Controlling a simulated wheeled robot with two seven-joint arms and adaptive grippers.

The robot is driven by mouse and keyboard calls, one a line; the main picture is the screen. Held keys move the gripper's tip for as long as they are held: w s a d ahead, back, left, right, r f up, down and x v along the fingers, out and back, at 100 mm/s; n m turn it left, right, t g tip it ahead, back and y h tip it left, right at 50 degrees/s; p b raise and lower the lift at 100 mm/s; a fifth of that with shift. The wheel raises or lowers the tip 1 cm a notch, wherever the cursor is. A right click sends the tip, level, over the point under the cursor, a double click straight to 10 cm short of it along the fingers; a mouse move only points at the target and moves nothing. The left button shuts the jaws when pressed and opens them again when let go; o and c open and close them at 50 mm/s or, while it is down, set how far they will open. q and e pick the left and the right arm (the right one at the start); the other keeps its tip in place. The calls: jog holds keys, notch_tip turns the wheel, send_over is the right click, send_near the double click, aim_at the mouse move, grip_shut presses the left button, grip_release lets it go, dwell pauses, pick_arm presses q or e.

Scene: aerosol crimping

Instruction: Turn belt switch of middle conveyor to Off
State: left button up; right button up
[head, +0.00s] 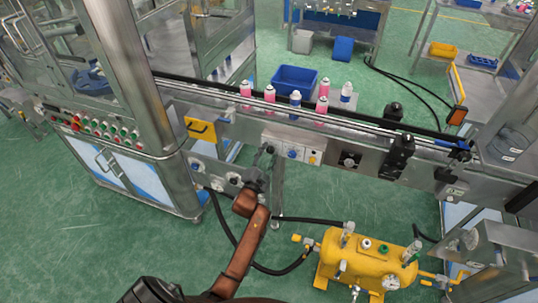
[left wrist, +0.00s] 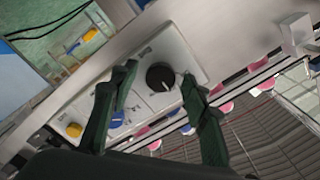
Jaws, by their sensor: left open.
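The middle conveyor (head: 350,140) carries a pale switch panel (head: 301,150) on its front side. In the left wrist view the panel (left wrist: 100,95) shows a round black knob (left wrist: 160,76), a blue button (left wrist: 117,119) and a yellow button (left wrist: 73,130). The black knob lies between the spread fingers of my left gripper (left wrist: 158,72), which is open. I cannot tell whether the fingers touch it. The knob's labels are too small to read. In the head view my left gripper (head: 266,160) is at the panel's left end. My right gripper is not in view.
Several pink and white cans (head: 269,94) stand on the belt, with a blue bin (head: 295,79) behind. A steel cabinet (head: 130,170) with coloured buttons is at left. A yellow tank (head: 365,262) with hoses stands on the green floor at front right.

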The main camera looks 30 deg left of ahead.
pick_arm(q)
jog(key=shift+w, duration=0.1)
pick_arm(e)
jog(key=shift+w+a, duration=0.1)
pick_arm(q)
jog(key=shift+c, duration=0.5)
jog(key=c, duration=1.1)
jog(key=shift+o, duration=0.2)
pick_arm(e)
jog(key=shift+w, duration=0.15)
